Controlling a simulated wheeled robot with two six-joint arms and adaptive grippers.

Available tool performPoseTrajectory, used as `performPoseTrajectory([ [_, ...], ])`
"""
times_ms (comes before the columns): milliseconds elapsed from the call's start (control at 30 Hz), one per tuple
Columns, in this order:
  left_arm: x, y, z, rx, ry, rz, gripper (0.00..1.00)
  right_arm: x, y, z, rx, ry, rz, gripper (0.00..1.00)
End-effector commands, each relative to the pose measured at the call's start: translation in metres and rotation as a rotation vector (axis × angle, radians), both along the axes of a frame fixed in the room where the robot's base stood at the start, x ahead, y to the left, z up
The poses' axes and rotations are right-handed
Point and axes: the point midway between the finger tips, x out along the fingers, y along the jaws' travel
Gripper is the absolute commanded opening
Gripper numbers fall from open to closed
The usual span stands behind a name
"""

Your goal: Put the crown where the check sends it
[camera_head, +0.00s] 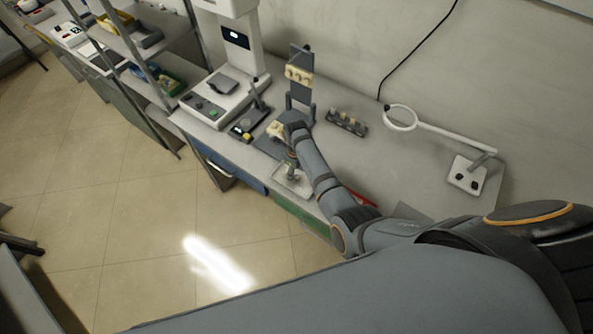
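My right arm reaches over the workbench, and my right gripper (292,168) points down above a small pale tray (298,187) at the bench's front edge. The fingers are small and partly hidden by my wrist, so I cannot tell whether they are open or shut. No crown can be made out with certainty. A cream dental model (276,130) sits on a dark plate left of my wrist. Another cream tooth row (299,74) is on an upright grey stand (301,92) behind it. My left gripper is not in view.
A dark block (347,122) with several cream pieces stands right of my wrist. A ring magnifier (400,118) reaches over the bench's right part. A lever device (247,125) and a white machine (214,105) stand left. A red item (363,199) lies near the front edge.

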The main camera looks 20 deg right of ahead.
Motion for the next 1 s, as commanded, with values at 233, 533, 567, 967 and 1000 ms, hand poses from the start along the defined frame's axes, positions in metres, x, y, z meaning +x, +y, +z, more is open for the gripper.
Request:
performPoseTrajectory([
  [233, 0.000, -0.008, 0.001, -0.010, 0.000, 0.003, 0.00, 0.000, 0.000, 0.002, 0.000, 0.000, 0.000, 0.46],
  [533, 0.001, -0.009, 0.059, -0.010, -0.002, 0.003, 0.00, 0.000, 0.000, 0.062, 0.000, 0.000, 0.000, 0.46],
  [567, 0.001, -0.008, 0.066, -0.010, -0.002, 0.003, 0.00, 0.000, 0.001, 0.069, 0.000, 0.000, 0.000, 0.46],
  [967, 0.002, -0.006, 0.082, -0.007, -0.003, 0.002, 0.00, 0.000, 0.001, 0.123, 0.001, 0.000, 0.001, 0.46],
  [1000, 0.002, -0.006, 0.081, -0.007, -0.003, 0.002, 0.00, 0.000, 0.001, 0.125, 0.001, 0.000, 0.001, 0.46],
])
